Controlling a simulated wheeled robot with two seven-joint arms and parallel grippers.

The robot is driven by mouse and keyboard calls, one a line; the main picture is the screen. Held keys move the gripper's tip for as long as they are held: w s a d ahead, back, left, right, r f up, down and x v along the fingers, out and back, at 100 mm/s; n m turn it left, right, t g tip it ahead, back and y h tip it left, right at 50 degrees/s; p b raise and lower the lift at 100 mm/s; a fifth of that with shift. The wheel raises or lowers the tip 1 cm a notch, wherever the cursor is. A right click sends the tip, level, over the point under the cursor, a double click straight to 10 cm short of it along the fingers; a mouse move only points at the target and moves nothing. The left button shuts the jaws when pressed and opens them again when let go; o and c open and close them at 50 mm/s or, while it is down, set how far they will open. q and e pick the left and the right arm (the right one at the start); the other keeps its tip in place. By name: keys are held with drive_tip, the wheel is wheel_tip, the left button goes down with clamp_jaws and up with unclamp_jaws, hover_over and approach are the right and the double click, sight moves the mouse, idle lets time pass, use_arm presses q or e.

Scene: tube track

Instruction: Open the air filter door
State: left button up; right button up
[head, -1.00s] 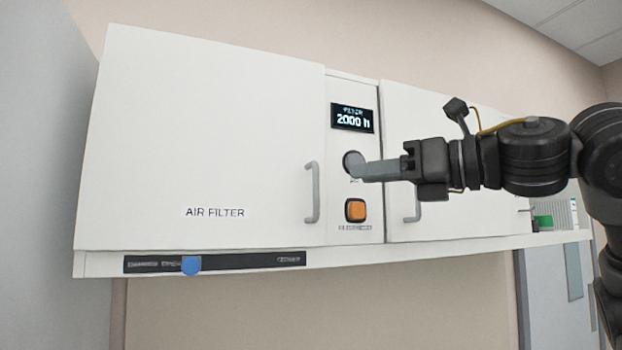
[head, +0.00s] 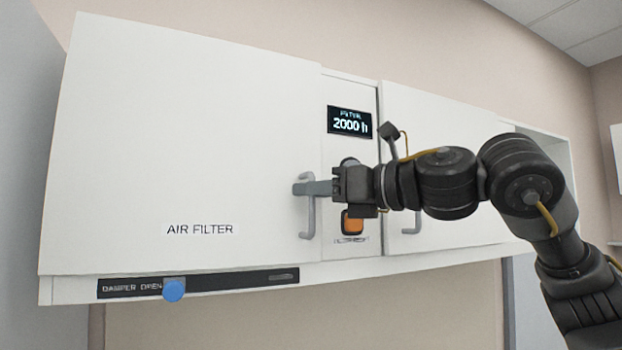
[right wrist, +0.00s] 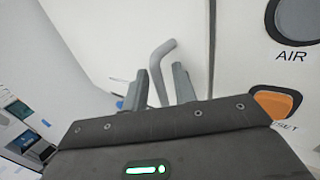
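The air filter door (head: 180,150) is a large white panel labelled AIR FILTER on the left of the wall cabinet, and it looks closed. Its grey bar handle (head: 308,218) is upright near the door's right edge. My right gripper (head: 300,188) is at the upper part of this handle in the head view. In the right wrist view its two fingers (right wrist: 161,88) are apart, with the handle (right wrist: 158,62) showing between and just beyond them. I cannot tell whether either finger touches it. My left gripper is not in view.
A display (head: 349,122) reading 2000 h is on the panel right of the door. An orange button (head: 352,223) sits below, partly behind my gripper. A second door (head: 440,160) with a handle is to the right. A blue knob (head: 173,289) sits on the damper strip below.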

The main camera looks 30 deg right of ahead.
drive_tip(key=shift+w+a+r, duration=0.1)
drive_tip(key=shift+a, duration=0.1)
drive_tip(key=shift+w, duration=0.25)
clamp_jaws()
drive_tip(key=shift+s+a, duration=0.1)
drive_tip(key=shift+a, duration=0.05)
